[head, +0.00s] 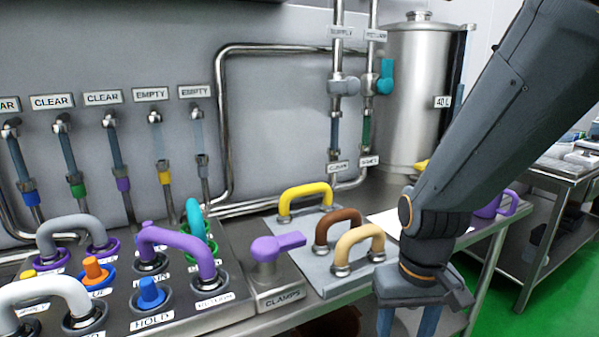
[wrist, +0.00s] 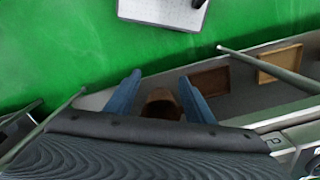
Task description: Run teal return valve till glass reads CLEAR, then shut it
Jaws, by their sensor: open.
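The teal return valve (head: 385,77) is on the right-hand of two vertical pipes on the back wall, under a label that seems to read RETURN. Its handle looks roughly upright, along the pipe. The sight glass (head: 367,132) below it looks dark green. The small plate (head: 368,161) under that glass is too blurred to read surely. My gripper (head: 406,322) is open and points down at the bench's front edge, well below and in front of the valve. Its two blue fingers also show in the wrist view (wrist: 160,92), with nothing held between them.
A grey supply valve (head: 344,85) is close left of the teal one. A steel tank (head: 418,95) stands right of the pipes. Yellow, brown and tan handles (head: 337,231) stand on a plate on the bench. A purple clamp lever (head: 277,246) and control panel are at left.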

